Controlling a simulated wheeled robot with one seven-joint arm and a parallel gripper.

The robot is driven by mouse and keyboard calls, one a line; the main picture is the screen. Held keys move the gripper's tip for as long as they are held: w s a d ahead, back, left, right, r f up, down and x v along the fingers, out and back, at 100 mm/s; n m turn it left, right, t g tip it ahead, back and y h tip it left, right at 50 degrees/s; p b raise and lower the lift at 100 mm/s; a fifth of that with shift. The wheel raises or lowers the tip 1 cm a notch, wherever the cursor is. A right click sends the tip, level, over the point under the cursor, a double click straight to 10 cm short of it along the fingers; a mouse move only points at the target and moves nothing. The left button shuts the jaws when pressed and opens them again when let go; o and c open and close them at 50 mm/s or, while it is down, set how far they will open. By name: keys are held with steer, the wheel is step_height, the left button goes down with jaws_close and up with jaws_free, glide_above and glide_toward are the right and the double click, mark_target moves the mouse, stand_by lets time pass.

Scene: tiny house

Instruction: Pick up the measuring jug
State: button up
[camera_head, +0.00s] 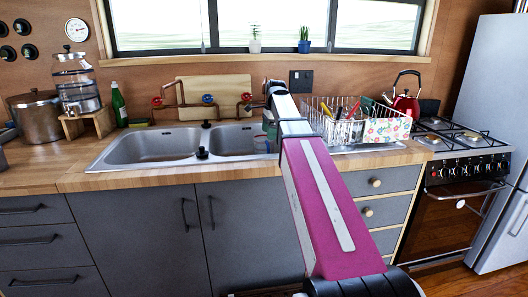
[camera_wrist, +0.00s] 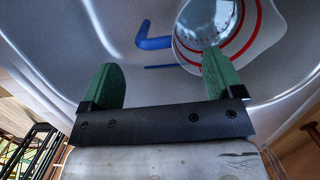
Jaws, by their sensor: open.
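The measuring jug (camera_wrist: 268,42) is a pale vessel with red curved bands, seen in the wrist view at the upper right, inside the metal sink basin. A blue, handle-like bent bar (camera_wrist: 153,43) shows to its left; I cannot tell whether it is joined to the jug. My gripper (camera_wrist: 160,77) is open, its two green fingers apart with nothing gripped. The right finger overlaps the jug's lower left edge in the picture; contact cannot be told. In the head view my arm reaches over the right basin and hides most of the gripper and part of the basin.
The double sink (camera_head: 150,147) is set in a wooden counter (camera_head: 60,178). A wire dish rack (camera_head: 345,122) stands just right of my arm. Taps with red and blue knobs (camera_head: 208,99) are behind the sink. A stove (camera_head: 462,140) is at the right.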

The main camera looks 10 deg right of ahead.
mark_target(268, 142)
steer(key=f, duration=0.7)
steer(key=shift+s+a+f, duration=0.1)
steer(key=shift+s+a, duration=0.25)
steer(key=c, duration=1.4)
steer(key=shift+c, duration=0.9)
steer(key=shift+r, duration=0.2)
